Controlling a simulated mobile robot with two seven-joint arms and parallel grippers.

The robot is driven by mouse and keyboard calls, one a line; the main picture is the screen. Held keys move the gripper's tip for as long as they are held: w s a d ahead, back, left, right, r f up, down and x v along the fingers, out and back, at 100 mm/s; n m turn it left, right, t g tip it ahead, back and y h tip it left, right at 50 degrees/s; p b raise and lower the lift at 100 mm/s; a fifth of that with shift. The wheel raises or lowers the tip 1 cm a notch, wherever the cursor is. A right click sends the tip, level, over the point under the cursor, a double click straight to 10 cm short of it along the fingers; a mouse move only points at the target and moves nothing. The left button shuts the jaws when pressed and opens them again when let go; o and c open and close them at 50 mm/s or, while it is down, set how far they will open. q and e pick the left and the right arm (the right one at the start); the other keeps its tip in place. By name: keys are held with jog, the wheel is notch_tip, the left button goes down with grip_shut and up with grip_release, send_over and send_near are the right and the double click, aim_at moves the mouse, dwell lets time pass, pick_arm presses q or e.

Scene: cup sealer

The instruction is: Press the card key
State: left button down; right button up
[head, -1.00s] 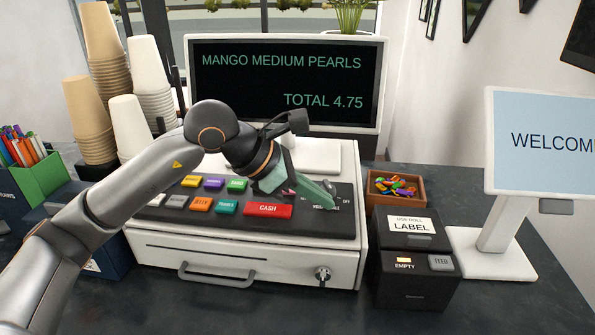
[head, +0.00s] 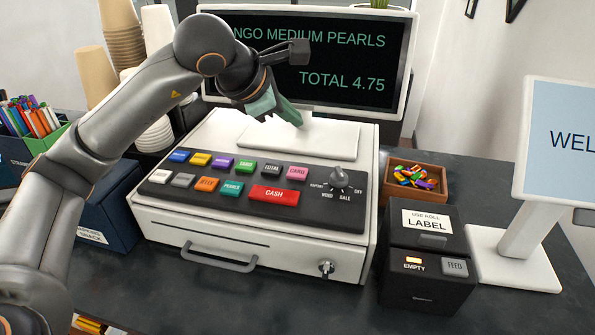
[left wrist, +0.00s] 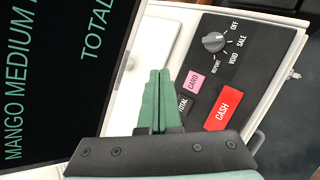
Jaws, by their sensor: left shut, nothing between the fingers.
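The pink card key (head: 297,172) is at the right end of the back row on the cash register's dark key panel. It also shows in the left wrist view (left wrist: 194,81), to the right of my fingertips. The larger red cash key (head: 273,195) lies in front of it. My left gripper (head: 298,121) is shut and empty, with green fingers. It is raised above the register's white top, behind the key rows and apart from the card key. Its shut fingertips (left wrist: 159,72) also show in the left wrist view. My right gripper is not in view.
The register's screen (head: 345,65) stands behind, reading mango medium pearls, total 4.75. A mode knob (head: 338,176) is right of the card key. A label printer (head: 424,248), a wooden box of clips (head: 415,182) and cup stacks (head: 122,40) stand around the register.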

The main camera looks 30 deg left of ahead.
pick_arm(q)
jog(key=b, duration=0.6)
send_over(292, 174)
notch_tip(292, 174, down, 8)
jog(key=shift+r, duration=0.15)
jog(key=shift+f, duration=0.45)
jog(key=shift+f+b, duration=0.1)
jog(key=shift+b, duration=0.2)
dwell(0.9)
jog(key=shift+f+b, duration=0.3)
jog(key=shift+b, duration=0.1)
jog(key=shift+f+b, duration=0.45)
jog(key=shift+b, duration=0.05)
dwell(0.5)
jog(key=shift+r, duration=0.1)
dwell(0.3)
jog(key=shift+r+p, duration=0.6)
jog(key=shift+r, duration=0.15)
